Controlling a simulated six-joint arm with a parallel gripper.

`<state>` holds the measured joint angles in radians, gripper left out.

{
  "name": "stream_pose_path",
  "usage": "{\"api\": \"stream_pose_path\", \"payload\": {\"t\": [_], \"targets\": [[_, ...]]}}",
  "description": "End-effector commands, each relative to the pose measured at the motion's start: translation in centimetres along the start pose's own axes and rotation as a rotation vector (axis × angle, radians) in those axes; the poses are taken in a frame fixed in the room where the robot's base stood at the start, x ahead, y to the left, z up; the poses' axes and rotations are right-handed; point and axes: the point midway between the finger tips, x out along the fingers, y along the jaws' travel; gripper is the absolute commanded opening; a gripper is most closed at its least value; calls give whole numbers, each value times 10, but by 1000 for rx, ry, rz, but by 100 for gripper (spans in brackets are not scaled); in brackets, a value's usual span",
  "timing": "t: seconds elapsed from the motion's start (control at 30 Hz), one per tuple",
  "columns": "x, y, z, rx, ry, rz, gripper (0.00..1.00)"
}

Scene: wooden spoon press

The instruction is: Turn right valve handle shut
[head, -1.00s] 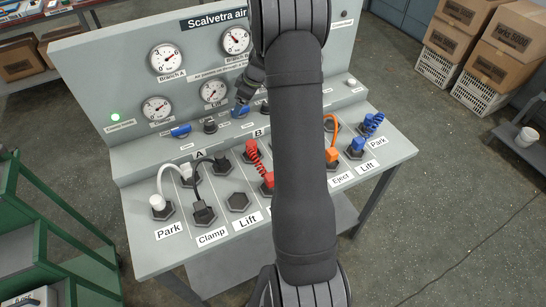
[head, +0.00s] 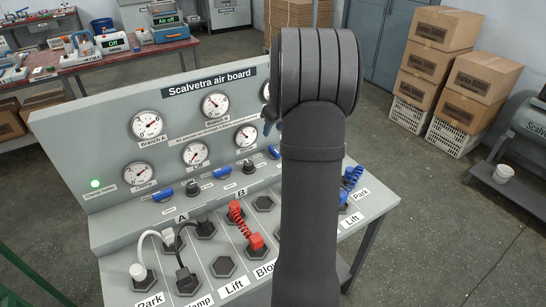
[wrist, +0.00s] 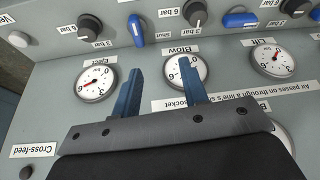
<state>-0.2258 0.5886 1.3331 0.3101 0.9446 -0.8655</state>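The rightmost blue valve handle (wrist: 137,30) shows in the wrist view, which is turned about upside down. It stands nearly upright in that picture, while the neighbouring blue handle (wrist: 240,20) lies nearly level. My gripper (wrist: 161,82) is open, with two blue fingers apart over the gauge panel near the Blow gauge (wrist: 184,70). Nothing is between the fingers, and the right handle is apart from them, above in the picture. In the head view my arm hides the right handle and most of my gripper. Another blue handle (head: 165,193) shows at the board's left.
Black knobs (wrist: 195,12) sit between the handles. The Eject gauge (wrist: 95,82) and Lift gauge (wrist: 274,59) flank the Blow gauge. Below, hoses such as a red coiled one (head: 240,218) rise from the sloped socket panel. A green lamp (head: 95,183) glows at left.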

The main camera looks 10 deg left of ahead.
Motion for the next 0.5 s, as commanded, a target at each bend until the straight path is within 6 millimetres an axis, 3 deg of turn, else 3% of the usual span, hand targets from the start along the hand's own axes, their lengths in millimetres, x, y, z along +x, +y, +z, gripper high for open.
{"api": "stream_pose_path", "payload": {"t": [0.03,0.1,0.2,0.37,0.5], "targets": [[-17,14,6,56,5,25,40],[-30,26,11,113,5,48,40],[-34,33,14,147,6,59,40],[-14,34,14,149,3,58,40],[15,35,15,149,2,56,40]]}}
